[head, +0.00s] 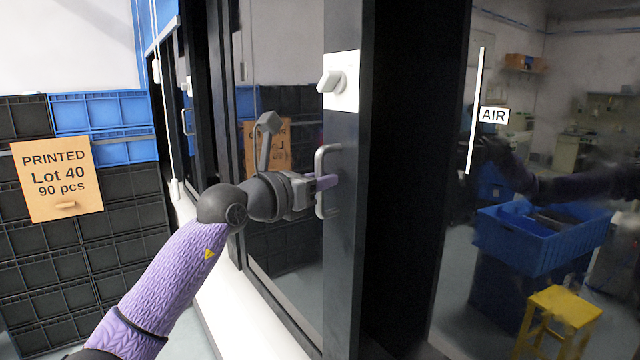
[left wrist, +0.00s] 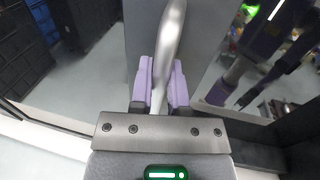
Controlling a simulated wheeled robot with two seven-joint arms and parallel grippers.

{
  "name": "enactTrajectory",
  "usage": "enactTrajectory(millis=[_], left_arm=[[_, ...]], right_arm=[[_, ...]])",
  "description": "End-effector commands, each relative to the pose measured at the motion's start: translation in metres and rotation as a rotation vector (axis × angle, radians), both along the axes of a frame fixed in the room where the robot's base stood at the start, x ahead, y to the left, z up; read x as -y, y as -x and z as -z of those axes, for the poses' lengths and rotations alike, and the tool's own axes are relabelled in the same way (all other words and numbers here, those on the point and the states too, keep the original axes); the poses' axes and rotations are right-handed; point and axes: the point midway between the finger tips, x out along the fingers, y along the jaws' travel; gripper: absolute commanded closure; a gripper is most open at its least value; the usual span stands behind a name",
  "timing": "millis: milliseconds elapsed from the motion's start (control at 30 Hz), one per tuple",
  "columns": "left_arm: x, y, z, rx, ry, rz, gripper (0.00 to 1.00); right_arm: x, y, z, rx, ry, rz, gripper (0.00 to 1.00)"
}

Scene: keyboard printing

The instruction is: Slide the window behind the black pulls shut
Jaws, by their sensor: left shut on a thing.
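A dark-framed glass window (head: 345,270) stands in front of me, with a silver-grey D-shaped pull (head: 322,205) upright on its frame. My left gripper (head: 325,183) reaches in from the left and is shut on this pull. In the left wrist view the purple fingers (left wrist: 160,85) close around the pull's bar (left wrist: 168,45). A second small pull (head: 187,121) shows on a frame farther left; its colour is hard to tell. No clearly black pull shows. My right gripper is not in view; a dark purple arm shows in the right glass, seemingly as a reflection.
Stacked black crates (head: 60,250) and a Lot 40 sign (head: 57,180) stand left.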

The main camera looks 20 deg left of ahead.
Motion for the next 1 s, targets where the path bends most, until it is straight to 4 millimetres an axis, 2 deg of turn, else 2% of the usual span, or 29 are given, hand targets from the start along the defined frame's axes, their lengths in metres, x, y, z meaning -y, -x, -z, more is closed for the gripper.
enactTrajectory(millis=[467,500,633,667,1000], left_arm=[[-0.0015,-0.0002,-0.0012,0.003,0.0,-0.004,1.0],[-0.0015,-0.0002,-0.0013,0.003,0.0,-0.004,0.78],[-0.001,-0.0002,-0.0007,0.001,0.0,-0.003,0.5],[-0.0008,-0.0001,-0.0005,0.001,0.0,-0.002,0.47],[-0.0032,0.0053,0.002,0.001,0.0,-0.001,0.47]], right_arm=[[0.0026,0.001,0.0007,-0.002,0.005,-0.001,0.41],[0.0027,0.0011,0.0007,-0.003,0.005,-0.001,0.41],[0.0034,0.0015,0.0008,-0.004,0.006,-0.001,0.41],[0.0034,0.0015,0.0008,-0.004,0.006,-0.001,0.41],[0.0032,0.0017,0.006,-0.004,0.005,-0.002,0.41]])
